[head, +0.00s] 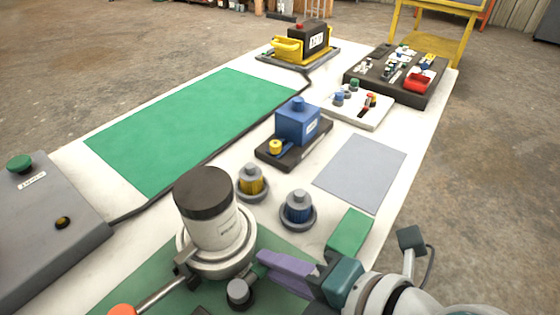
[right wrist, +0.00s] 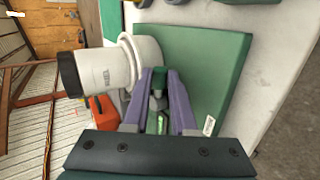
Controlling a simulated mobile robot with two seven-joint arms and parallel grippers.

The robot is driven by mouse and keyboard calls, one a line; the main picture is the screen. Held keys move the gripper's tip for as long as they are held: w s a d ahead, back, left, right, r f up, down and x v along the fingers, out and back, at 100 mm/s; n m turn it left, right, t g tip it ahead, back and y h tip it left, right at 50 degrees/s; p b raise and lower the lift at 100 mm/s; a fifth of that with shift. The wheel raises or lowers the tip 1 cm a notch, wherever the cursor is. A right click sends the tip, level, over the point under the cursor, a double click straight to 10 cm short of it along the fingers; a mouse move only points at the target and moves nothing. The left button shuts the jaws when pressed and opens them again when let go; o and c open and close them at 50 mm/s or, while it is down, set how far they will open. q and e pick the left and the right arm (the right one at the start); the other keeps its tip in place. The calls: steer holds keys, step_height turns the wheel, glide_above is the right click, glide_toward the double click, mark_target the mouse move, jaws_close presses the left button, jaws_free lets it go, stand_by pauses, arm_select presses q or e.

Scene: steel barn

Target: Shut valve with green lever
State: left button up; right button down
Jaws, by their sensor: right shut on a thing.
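A white cylinder with a dark cap (head: 212,222) stands on a round grey base on a dark green board (head: 190,298). In the right wrist view the cylinder (right wrist: 110,70) lies left of my gripper. My right gripper (head: 268,258) has purple fingers and is at the right side of the base. In the right wrist view, its fingers (right wrist: 160,74) are shut on the green lever (right wrist: 158,81), whose green end shows between them. An orange-tipped handle (head: 122,310) sticks out lower left. My left gripper is not in view.
A grey knob (head: 240,292) sits close left of my right gripper. Yellow (head: 252,182) and blue (head: 298,210) round fittings stand behind. A blue box (head: 297,122), a green mat (head: 190,130) and a grey box with a green button (head: 40,230) are farther away.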

steer(key=shift+w, duration=0.1)
steer(key=shift+w+f+n+g+b, duration=0.1)
steer(key=shift+n+g+b, duration=0.2)
steer(key=shift+a+n+y, duration=0.1)
steer(key=shift+n+y, duration=0.2)
steer(key=shift+y, duration=0.1)
steer(key=c, duration=1)
jaws_free()
